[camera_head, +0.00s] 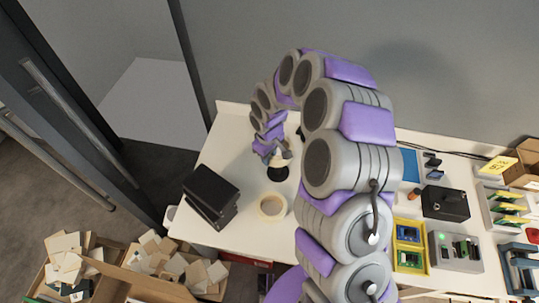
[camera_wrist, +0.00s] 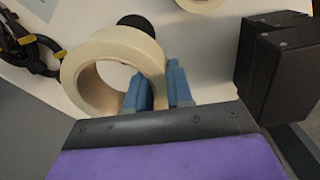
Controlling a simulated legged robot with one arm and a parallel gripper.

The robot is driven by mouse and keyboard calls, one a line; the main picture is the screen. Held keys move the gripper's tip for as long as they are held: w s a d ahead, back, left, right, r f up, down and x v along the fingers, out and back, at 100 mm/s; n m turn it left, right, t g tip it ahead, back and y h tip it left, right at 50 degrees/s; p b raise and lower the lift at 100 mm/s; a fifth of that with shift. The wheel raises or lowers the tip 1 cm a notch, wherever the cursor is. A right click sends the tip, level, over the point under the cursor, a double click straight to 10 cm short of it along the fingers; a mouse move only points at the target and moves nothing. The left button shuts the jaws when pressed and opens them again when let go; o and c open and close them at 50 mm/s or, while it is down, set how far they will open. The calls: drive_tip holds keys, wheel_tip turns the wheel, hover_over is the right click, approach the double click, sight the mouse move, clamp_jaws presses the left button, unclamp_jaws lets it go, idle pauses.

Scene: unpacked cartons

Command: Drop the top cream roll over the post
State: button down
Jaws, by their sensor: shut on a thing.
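In the wrist view a cream roll (camera_wrist: 152,58) is gripped by its wall between my gripper's blue fingers (camera_wrist: 158,88). One finger is inside the hole, the other outside. White table shows through the hole. A black round thing (camera_wrist: 137,22), perhaps the post or its base, shows beyond the roll's rim, not through its hole. In the head view a black round shape (camera_head: 278,173) is just below my gripper (camera_head: 276,155); the held roll is hard to make out there. A second cream roll (camera_head: 272,207) lies on the table in front; its edge shows in the wrist view (camera_wrist: 201,4).
Black boxes (camera_head: 210,192) stand at the table's left and loom at the right of the wrist view (camera_wrist: 270,65). Yellow (camera_head: 409,236) and grey trays and a black box (camera_head: 445,203) fill the right side. Open cartons (camera_head: 150,285) stand on the floor in front.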

drive_tip(key=shift+a+f+b, duration=0.3)
drive_tip(key=shift+a+f, duration=0.05)
drive_tip(key=shift+f, duration=0.85)
drive_tip(key=shift+d+r, duration=0.15)
drive_tip(key=shift+d, duration=0.65)
drive_tip(key=shift+a, duration=0.35)
drive_tip(key=shift+f, duration=0.2)
